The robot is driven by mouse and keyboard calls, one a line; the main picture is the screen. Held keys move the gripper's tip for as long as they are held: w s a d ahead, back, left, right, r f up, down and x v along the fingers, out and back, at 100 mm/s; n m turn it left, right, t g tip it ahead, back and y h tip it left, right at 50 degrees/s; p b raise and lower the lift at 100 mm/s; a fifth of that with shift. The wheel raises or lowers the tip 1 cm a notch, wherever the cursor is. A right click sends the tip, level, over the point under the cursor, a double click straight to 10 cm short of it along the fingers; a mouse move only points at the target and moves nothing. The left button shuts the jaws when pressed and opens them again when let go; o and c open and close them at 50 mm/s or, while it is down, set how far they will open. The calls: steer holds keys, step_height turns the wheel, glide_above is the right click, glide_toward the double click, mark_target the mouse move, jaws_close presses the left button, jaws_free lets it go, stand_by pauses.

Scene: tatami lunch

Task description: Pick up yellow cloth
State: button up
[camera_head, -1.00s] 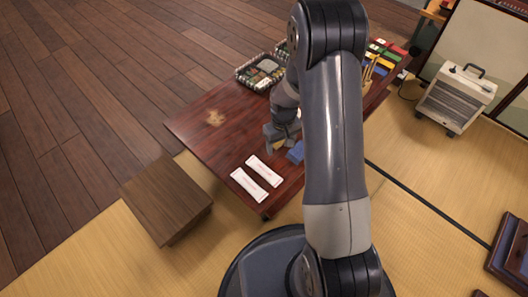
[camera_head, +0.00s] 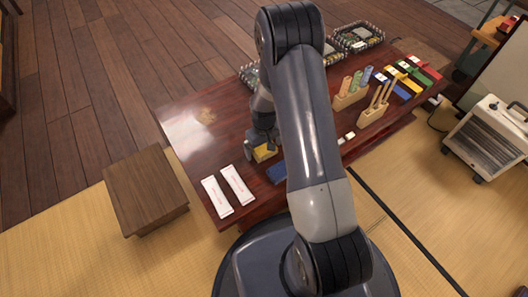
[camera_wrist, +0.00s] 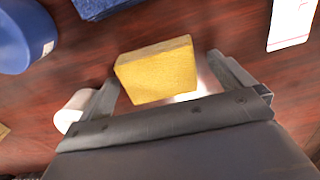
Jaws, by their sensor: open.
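The yellow cloth (camera_wrist: 157,70) is a thick, folded block on the dark red wooden table (camera_head: 183,130). In the wrist view it lies between the two fingers of my gripper (camera_wrist: 162,78), which stand apart with a gap to the cloth on each side. In the head view the cloth (camera_head: 264,153) shows just below my gripper (camera_head: 262,143), partly covered by it. Whether the fingertips reach down to the cloth's height is hard to tell.
A blue cloth (camera_head: 276,173) lies right of the yellow one. Two white packets (camera_head: 227,190) lie to the left. A blue round object (camera_wrist: 22,38) shows in the wrist view. Wooden holders (camera_head: 350,98) and coloured boxes (camera_head: 408,75) stand farther right. A wooden stool (camera_head: 146,187) stands beside the table.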

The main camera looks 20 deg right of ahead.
mark_target(264, 147)
steer(key=shift+f, duration=0.1)
steer(key=shift+c, duration=0.2)
steer(key=c, duration=1)
steer(key=shift+o, duration=0.2)
step_height(264, 147, up, 10)
steer(key=p, duration=0.4)
